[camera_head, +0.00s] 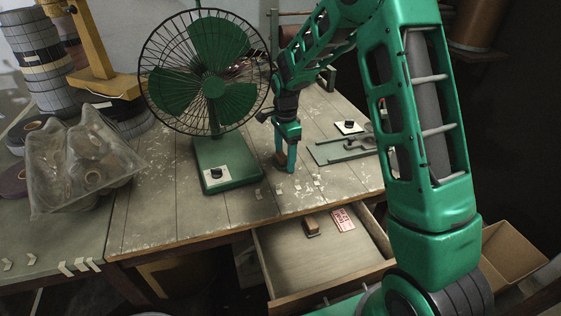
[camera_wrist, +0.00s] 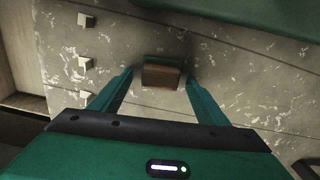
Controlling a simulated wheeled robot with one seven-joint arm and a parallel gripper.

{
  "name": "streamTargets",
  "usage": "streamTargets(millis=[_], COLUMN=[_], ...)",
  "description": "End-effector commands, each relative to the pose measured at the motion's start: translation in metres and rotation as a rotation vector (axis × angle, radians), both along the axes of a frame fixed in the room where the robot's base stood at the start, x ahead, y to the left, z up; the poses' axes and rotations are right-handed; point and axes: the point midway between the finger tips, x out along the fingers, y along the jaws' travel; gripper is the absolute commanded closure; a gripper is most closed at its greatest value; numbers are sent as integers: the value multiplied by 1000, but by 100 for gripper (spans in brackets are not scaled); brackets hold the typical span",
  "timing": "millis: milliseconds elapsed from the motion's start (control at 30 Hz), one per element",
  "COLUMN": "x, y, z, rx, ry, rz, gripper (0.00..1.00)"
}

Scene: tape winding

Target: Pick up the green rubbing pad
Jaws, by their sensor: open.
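My gripper (camera_head: 285,163) points down over the wooden table, to the right of the fan's base. In the wrist view its two fingers (camera_wrist: 159,75) are spread, one on each side of a small brown block (camera_wrist: 161,76) on the tabletop. The block also shows beside the fingers in the head view (camera_head: 280,160), partly hidden by them. A similar small brown block (camera_head: 312,228) lies in the open drawer.
The green fan (camera_head: 212,85) stands just left of my gripper. Several small pale pieces (camera_wrist: 85,62) lie on the table nearby. The open drawer (camera_head: 283,258) holds a red-and-white card (camera_head: 342,220). A clear plastic tray (camera_head: 85,165) and stacked rolls (camera_head: 42,65) are at the left.

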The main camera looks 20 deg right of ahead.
Motion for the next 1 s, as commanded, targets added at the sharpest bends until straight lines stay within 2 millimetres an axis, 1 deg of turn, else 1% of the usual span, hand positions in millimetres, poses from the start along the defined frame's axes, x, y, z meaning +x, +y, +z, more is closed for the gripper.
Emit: streamTargets(millis=[100, 133, 167, 200, 267, 300, 333, 567, 733, 867, 1000], x=[0, 0, 0, 0, 0, 0, 0, 0, 1, 1, 1], y=[0, 0, 0, 0, 0, 0, 0, 0, 0, 0, 0], z=[0, 0, 0, 0, 0, 0, 0, 1, 5, 17, 39], rx=[0, 0, 0, 0, 0, 0, 0, 0, 0, -1, 0], ry=[0, 0, 0, 0, 0, 0, 0, 0, -2, -2, -5], rz=[0, 0, 0, 0, 0, 0, 0, 0, -1, -1, -1], gripper=[31, 34, 41, 50, 65, 74, 76, 76, 76, 76, 76])
